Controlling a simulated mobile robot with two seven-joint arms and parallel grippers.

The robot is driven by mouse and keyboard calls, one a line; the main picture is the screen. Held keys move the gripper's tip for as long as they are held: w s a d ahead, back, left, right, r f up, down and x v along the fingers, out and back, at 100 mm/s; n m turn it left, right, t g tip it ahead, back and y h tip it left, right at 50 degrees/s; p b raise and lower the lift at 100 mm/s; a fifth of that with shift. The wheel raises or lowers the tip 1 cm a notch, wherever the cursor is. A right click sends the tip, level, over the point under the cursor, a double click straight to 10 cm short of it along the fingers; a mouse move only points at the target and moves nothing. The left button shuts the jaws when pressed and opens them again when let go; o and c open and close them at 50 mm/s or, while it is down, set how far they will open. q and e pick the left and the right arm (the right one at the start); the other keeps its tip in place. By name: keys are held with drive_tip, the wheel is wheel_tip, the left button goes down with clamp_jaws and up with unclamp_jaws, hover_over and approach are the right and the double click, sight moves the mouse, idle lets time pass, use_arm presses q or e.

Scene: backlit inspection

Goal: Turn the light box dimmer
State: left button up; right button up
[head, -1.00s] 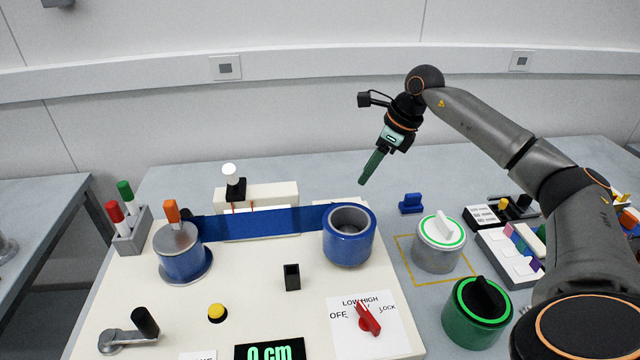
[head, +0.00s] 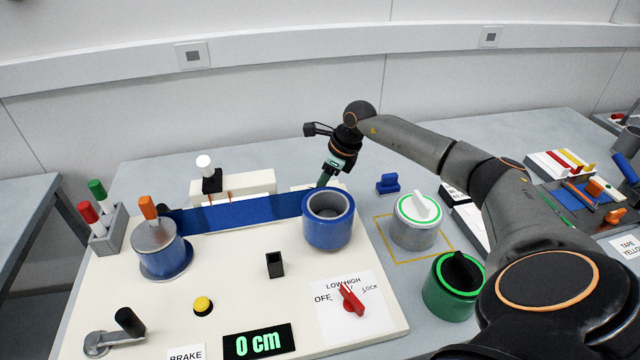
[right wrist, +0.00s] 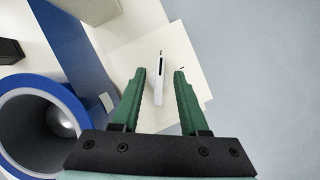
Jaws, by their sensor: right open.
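In the right wrist view a slim white dimmer knob (right wrist: 158,82) with a dark line on it stands on a square white plate (right wrist: 190,60). My right gripper (right wrist: 160,75) is open, its green fingers on either side of the knob with gaps; I cannot tell whether they reach down to its height. In the head view the right gripper (head: 323,182) points down just behind the blue roll (head: 328,222), which hides its tips and the knob. The cream light box (head: 262,184) lies at the back, with the blue strip (head: 235,217) in front. My left gripper is not in view.
A red selector knob (head: 350,300), a yellow button (head: 203,306) and a display reading 0 cm (head: 258,343) are on the cream board (head: 225,275). A silver canister (head: 414,232) and a green one (head: 447,295) stand to the right. A small blue piece (head: 388,183) lies behind.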

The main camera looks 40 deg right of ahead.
drive_tip(key=shift+f, duration=0.1)
drive_tip(key=shift+c, duration=0.4)
clamp_jaws()
